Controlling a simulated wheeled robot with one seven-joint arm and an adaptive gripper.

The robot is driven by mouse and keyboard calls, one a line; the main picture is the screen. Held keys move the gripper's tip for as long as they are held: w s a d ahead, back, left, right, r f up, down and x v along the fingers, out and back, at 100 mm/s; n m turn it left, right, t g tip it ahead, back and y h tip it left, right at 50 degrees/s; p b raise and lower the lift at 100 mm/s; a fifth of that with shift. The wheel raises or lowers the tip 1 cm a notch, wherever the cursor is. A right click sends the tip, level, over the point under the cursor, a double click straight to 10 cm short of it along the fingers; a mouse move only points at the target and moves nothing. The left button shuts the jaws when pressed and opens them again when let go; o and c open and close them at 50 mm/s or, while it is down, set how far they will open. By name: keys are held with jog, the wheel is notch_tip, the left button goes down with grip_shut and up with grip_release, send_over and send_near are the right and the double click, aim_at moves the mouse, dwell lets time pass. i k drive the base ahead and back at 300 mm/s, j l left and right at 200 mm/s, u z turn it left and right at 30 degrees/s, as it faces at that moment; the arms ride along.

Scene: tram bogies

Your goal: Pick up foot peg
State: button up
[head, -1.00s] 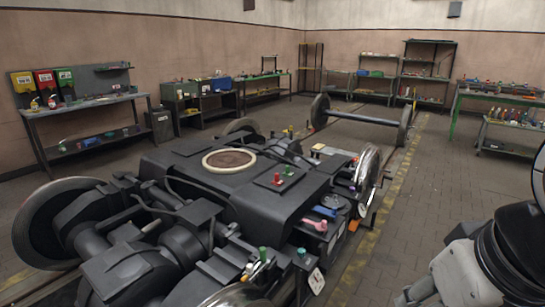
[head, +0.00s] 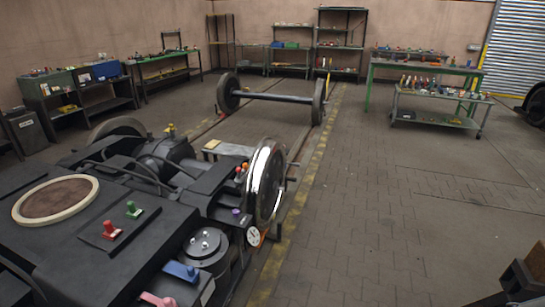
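I cannot make out which thing is the foot peg. Small coloured pieces lie on the dark bogie (head: 150,262) at the left: a red piece (head: 110,230), a green piece (head: 134,210), a blue piece (head: 181,271) and a pink piece (head: 157,300) at the bottom edge. A purple piece (head: 236,211) sits near the bogie's wheel. More small items stand on the green-framed table (head: 428,66) and the lower rack (head: 440,98) at the back right, too small to identify. My gripper is not in view.
The bogie's shiny wheel (head: 266,184) borders a yellow floor line (head: 299,205). A loose wheelset (head: 272,96) stands behind. Shelves (head: 340,45) and benches (head: 162,68) line the walls. A dark block (head: 520,278) shows lower right.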

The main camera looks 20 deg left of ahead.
aim_at(111, 233)
jog(key=i+u, duration=0.15)
jog(key=i, duration=0.35)
jog(key=i+l+u, duration=0.1)
jog(key=i, duration=0.35)
jog(key=i+l+u, duration=0.15)
jog(key=i, duration=0.35)
jog(key=i+u, duration=0.3)
jog(key=u, duration=0.15)
jog(key=i+l+u, duration=0.2)
jog(key=u, duration=0.3)
jog(key=i+l+u, duration=0.25)
jog(key=u, duration=0.2)
jog(key=i+l+u, duration=0.2)
jog(key=u, duration=0.3)
jog(key=i+l+u, duration=0.2)
jog(key=u, duration=0.15)
jog(key=i+l+u, duration=0.1)
jog(key=l+u, duration=0.6)
jog(key=l, duration=0.15)
jog(key=i+l+u, duration=0.1)
jog(key=l+u, duration=0.25)
